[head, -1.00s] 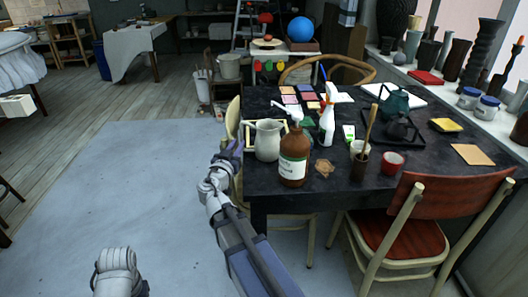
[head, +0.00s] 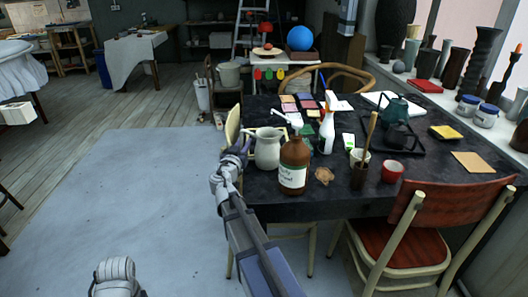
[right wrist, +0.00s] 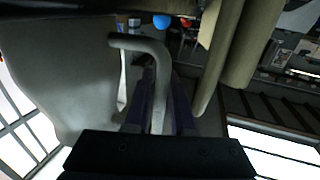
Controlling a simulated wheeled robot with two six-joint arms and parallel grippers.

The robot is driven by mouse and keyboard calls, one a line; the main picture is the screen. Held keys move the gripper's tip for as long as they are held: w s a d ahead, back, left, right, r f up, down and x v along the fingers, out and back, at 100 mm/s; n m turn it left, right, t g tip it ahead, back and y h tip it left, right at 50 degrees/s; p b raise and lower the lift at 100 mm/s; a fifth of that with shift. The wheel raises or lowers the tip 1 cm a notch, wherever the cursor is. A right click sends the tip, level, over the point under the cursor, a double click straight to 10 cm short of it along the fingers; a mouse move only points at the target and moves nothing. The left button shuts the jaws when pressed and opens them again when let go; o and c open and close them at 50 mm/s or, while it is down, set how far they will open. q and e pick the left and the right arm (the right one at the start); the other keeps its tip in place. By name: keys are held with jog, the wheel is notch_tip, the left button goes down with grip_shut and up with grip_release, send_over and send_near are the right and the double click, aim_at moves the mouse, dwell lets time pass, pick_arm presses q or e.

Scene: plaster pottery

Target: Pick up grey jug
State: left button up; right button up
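The grey jug (head: 267,150) stands upright near the left edge of the dark table, with its handle toward my right gripper (head: 240,148). In the right wrist view the jug's pale body (right wrist: 75,80) fills the left side. Its handle (right wrist: 158,80) runs between the two fingers of my right gripper (right wrist: 163,100). The fingers lie close along both sides of the handle; whether they press on it I cannot tell. The jug rests on the table. Part of my left arm shows at the bottom left of the head view; its gripper is out of view.
A brown bottle (head: 293,168) stands close to the jug's right. A white spray bottle (head: 327,132), a red cup (head: 392,171) and a dark teapot (head: 398,133) stand farther right. A chair (head: 410,235) is at the table's front. The floor (head: 110,190) left is clear.

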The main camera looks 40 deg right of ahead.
jog(key=shift+w+d, duration=0.25)
grip_shut()
dwell(1.3)
